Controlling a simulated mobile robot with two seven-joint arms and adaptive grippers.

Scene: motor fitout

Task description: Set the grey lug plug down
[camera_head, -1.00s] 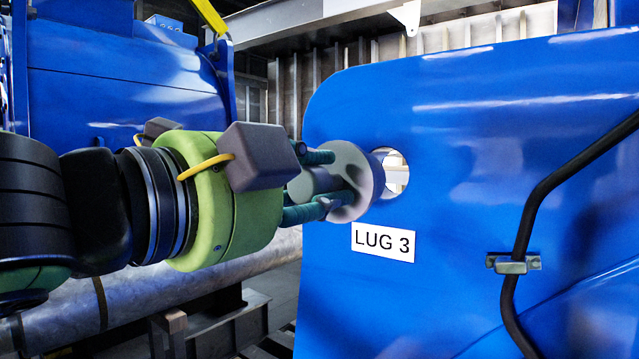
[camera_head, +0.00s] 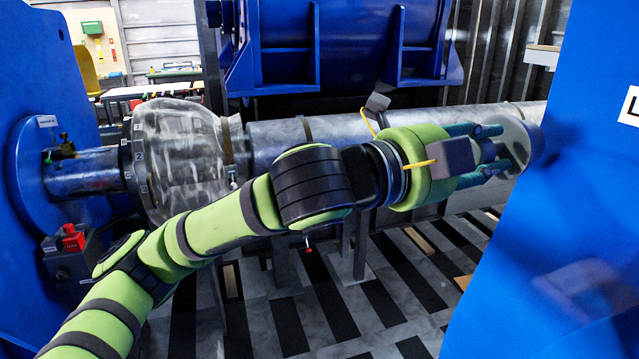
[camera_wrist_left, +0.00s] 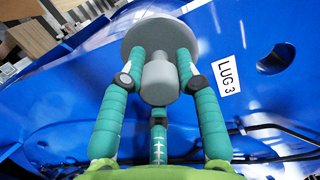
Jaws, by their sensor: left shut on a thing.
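My left gripper (camera_head: 490,152) is shut on the grey lug plug (camera_head: 516,135), near the edge of the blue lug plate (camera_head: 575,200). In the left wrist view, the fingers (camera_wrist_left: 158,80) close around the plug's grey knob (camera_wrist_left: 158,72). Its wide round disc (camera_wrist_left: 150,35) lies beyond the fingertips. The plug is out of the dark hole (camera_wrist_left: 275,60) by the LUG 3 label (camera_wrist_left: 228,76). The plug's far side is hidden. My right gripper is not in view.
A long metal shaft (camera_head: 300,130) runs behind my left arm, with a plastic-wrapped coupling (camera_head: 185,160) at left. Blue machinery (camera_head: 340,40) stands behind. The slatted floor (camera_head: 330,310) below is open. A workbench (camera_head: 130,92) is far back left.

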